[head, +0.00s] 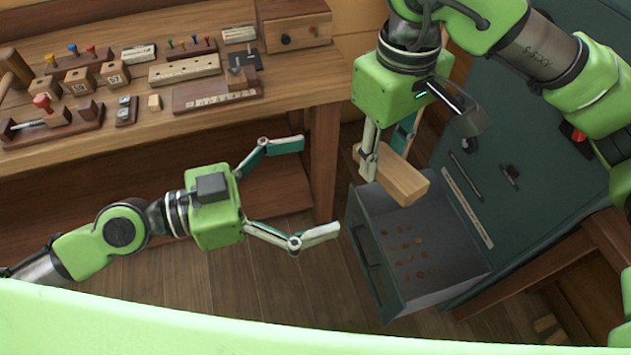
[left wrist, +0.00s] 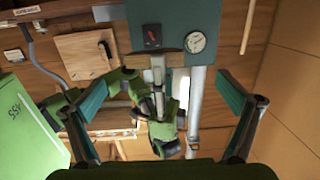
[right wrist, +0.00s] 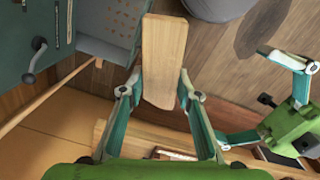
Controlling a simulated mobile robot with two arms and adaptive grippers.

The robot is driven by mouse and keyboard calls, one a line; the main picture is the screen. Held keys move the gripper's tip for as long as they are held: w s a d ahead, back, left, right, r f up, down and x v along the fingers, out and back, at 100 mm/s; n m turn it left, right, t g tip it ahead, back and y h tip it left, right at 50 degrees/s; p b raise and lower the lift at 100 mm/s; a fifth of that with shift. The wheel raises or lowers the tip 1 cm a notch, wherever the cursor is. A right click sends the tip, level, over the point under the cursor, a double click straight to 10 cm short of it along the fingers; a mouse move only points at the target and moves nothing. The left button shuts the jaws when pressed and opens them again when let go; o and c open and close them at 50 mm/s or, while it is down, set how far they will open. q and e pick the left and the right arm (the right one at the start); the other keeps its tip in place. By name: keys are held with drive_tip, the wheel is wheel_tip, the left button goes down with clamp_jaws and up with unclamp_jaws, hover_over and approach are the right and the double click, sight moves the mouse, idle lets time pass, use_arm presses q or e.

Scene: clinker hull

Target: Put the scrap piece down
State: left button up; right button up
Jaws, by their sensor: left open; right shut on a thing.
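The scrap piece (head: 408,186) is a pale wooden block. My right gripper (head: 388,160) is shut on it, and the block sticks out past the fingers. In the head view the block overlaps the back part of an open grey drawer (head: 470,275); its height above the drawer is hard to tell. The right wrist view shows the block (right wrist: 164,50) lengthwise between the two fingers of the right gripper (right wrist: 158,88), with the drawer (right wrist: 97,48) to its left. My left gripper (head: 320,188) is open and empty, to the left of the drawer.
Several small brown bits (head: 405,248) lie on the drawer floor. A wooden bench (head: 290,92) with tools, blocks and a box (head: 293,25) stands at the back left. A dark green cabinet (head: 510,120) is at the right. Plank floor (head: 250,275) shows between.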

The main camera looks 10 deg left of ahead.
sight(378, 173)
use_arm(q)
drive_tip(key=shift+s+d+r+x, duration=0.15)
drive_tip(key=shift+s+r+x, duration=0.1)
drive_tip(key=shift+x, duration=1.75)
drive_tip(key=shift+s+d+r+x, duration=0.1)
drive_tip(key=shift+s+x, duration=0.15)
drive_tip(key=shift+x, duration=1.75)
drive_tip(key=shift+s+d+r+x, duration=0.15)
drive_tip(key=shift+s+r+x, duration=0.1)
drive_tip(key=shift+x, duration=1.75)
drive_tip(key=shift+c, duration=0.4)
drive_tip(key=shift+s, duration=0.1)
drive_tip(key=c, duration=1.1)
drive_tip(key=shift+c, duration=0.3)
use_arm(e)
drive_tip(key=o, duration=1.2)
